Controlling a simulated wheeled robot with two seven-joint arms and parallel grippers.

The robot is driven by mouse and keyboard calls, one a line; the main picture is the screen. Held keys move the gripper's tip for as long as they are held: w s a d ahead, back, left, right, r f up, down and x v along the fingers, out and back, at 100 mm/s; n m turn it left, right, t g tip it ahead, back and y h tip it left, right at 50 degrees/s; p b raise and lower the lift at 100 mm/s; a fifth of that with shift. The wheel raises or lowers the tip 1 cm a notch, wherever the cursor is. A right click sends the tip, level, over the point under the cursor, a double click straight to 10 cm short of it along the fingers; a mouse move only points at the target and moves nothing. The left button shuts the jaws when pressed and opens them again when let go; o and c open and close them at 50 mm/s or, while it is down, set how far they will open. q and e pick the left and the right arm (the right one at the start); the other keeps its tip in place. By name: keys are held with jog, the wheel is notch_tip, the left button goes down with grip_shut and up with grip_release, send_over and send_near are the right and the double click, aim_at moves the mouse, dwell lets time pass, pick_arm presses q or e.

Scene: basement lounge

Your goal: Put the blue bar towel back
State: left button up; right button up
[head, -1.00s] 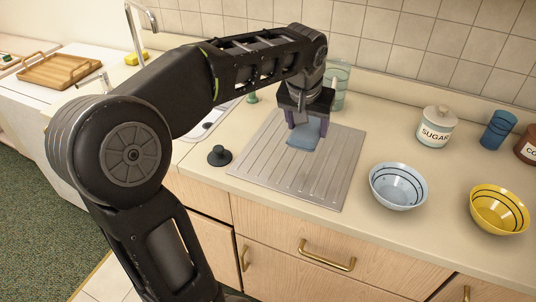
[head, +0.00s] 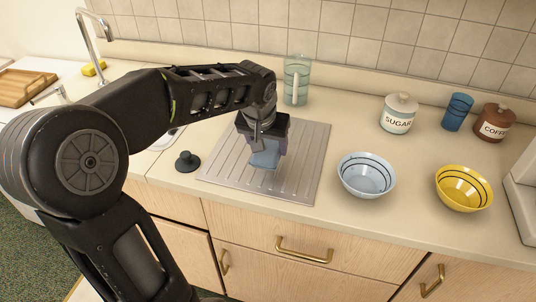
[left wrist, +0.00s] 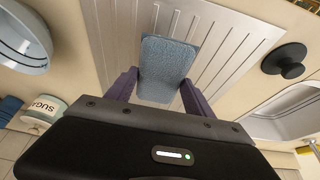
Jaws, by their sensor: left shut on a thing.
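The blue bar towel (head: 265,155) is a small folded light blue cloth. It is over the ribbed metal drainboard (head: 293,185); whether it touches the metal is unclear. My left gripper (head: 266,146) is shut on the towel from above. In the left wrist view, the towel (left wrist: 165,65) sticks out between the two purple fingers (left wrist: 158,92), with drainboard ribs behind it. My right gripper is not in view.
A black stopper (head: 188,161) stands left of the drainboard. A glass pitcher (head: 297,80) is behind it. A light blue bowl (head: 366,176), yellow bowl (head: 464,188), sugar jar (head: 398,114), blue cup (head: 457,112) and coffee jar (head: 493,123) stand to the right.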

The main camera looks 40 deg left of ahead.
aim_at(267, 150)
pick_arm(q)
jog(key=shift+f, duration=1.8)
jog(key=shift+f, duration=0.2)
jog(key=o, duration=1.2)
jog(key=shift+r, duration=0.35)
jog(key=v, duration=1.1)
jog(key=shift+s+d+r, duration=0.1)
jog(key=shift+s+r, duration=0.15)
jog(key=shift+r, duration=0.05)
